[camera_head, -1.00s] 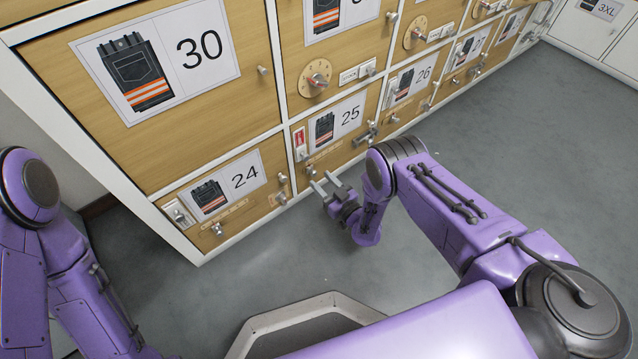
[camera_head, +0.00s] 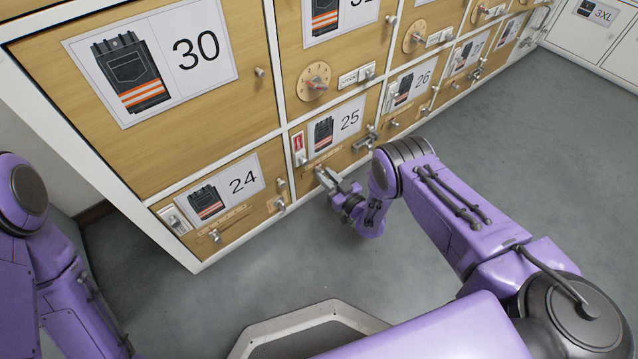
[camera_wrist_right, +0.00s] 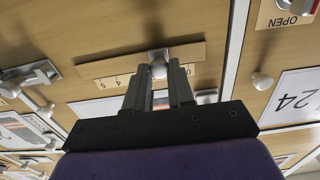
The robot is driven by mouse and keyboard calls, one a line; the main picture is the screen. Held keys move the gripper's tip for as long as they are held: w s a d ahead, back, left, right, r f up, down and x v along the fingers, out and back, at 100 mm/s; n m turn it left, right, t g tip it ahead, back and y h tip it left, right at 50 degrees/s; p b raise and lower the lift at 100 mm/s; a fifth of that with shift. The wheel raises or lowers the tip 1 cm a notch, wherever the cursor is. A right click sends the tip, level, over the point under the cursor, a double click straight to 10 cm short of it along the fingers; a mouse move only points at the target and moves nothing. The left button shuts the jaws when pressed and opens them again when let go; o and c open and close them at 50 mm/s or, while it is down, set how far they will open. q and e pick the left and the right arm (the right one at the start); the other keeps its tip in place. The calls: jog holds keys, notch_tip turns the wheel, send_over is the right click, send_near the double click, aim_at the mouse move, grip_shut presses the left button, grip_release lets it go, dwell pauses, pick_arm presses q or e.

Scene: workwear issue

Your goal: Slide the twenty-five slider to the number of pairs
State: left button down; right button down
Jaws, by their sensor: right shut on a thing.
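The twenty-five door (camera_head: 352,150) is a wooden locker front with a card showing dark trousers with an orange band and the number 25. Its slider scale (camera_head: 322,156) runs along the lower part of the door. In the wrist view the scale strip (camera_wrist_right: 100,68) appears upside down, with a 4 and a 5 readable at its left; other marks are hidden by the fingers. My right gripper (camera_head: 322,174) is at the door's lower edge. In the wrist view its fingers (camera_wrist_right: 160,78) are shut on the round slider knob (camera_wrist_right: 158,68). My left gripper is out of view.
The twenty-four door (camera_head: 240,186) is to the left, with its own slider (camera_head: 215,234). A latch handle (camera_head: 364,140) sticks out right of the gripper. A dial (camera_head: 314,82) is above. Grey floor (camera_head: 500,130) is clear to the right.

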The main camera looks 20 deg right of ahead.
jog(key=d, duration=0.2)
jog(key=w+d, duration=0.1)
jog(key=d, duration=0.1)
jog(key=shift+w+b, duration=0.2)
jog(key=shift+b, duration=0.1)
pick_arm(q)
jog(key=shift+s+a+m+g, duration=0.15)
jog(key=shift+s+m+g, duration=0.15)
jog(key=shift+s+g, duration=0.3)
pick_arm(e)
jog(key=c, duration=1)
grip_release()
jog(key=shift+s+d+p, duration=0.15)
jog(key=shift+s+p, duration=0.15)
jog(key=shift+s, duration=0.05)
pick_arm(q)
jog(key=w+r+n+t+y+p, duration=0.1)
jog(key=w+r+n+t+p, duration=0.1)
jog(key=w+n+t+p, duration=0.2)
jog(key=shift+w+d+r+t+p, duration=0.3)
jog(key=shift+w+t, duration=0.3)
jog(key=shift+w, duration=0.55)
pick_arm(e)
send_near(328, 161)
jog(key=v, duration=0.5)
jog(key=shift+s+d, duration=0.1)
jog(key=shift+s, duration=0.2)
